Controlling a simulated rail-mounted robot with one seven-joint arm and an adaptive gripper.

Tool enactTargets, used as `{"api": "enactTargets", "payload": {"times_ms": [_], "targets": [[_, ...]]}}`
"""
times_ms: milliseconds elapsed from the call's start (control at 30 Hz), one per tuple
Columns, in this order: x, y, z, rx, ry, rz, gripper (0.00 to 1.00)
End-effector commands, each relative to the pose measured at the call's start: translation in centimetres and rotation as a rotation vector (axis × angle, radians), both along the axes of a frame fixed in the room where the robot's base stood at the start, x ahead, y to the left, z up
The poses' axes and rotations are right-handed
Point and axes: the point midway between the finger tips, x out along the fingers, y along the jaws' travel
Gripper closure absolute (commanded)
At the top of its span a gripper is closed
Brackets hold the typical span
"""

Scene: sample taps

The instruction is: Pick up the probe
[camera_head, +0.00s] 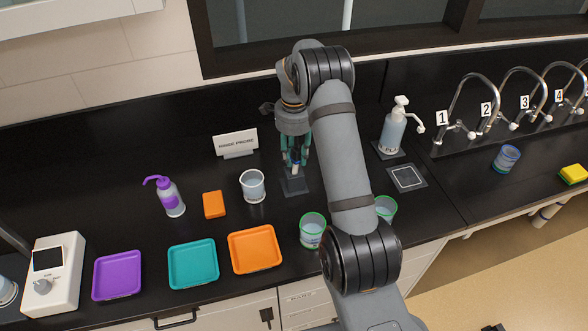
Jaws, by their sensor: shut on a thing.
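The probe (294,163) is a slim upright piece with a pale lower part and a blue section, seen between my fingers. It stands over a dark stand (295,184) on the black counter; I cannot tell whether its lower end is still seated there. My gripper (295,158) points down from above, its teal fingers on either side of the probe and shut on it. The fingers and wrist hide the probe's upper part.
A glass beaker (253,187) stands close left of the stand, and a sign (236,142) behind. Green-rimmed cups (312,231) are in front, near my arm. Orange (255,250), teal (193,263) and purple (118,275) trays line the front edge. A pump bottle (393,130) stands right.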

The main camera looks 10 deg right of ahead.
Motion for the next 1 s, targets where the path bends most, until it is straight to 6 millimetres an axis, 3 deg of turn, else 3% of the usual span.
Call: {"api": "enactTargets", "payload": {"times_ms": [400,833,1000], "targets": [[0.0,0.1,0.0,0.001,-0.001,0.0,1.0],[0.1,0.2,0.1,0.002,-0.003,0.0,1.0],[0.2,0.2,1.7,0.002,-0.007,0.001,1.0]]}}
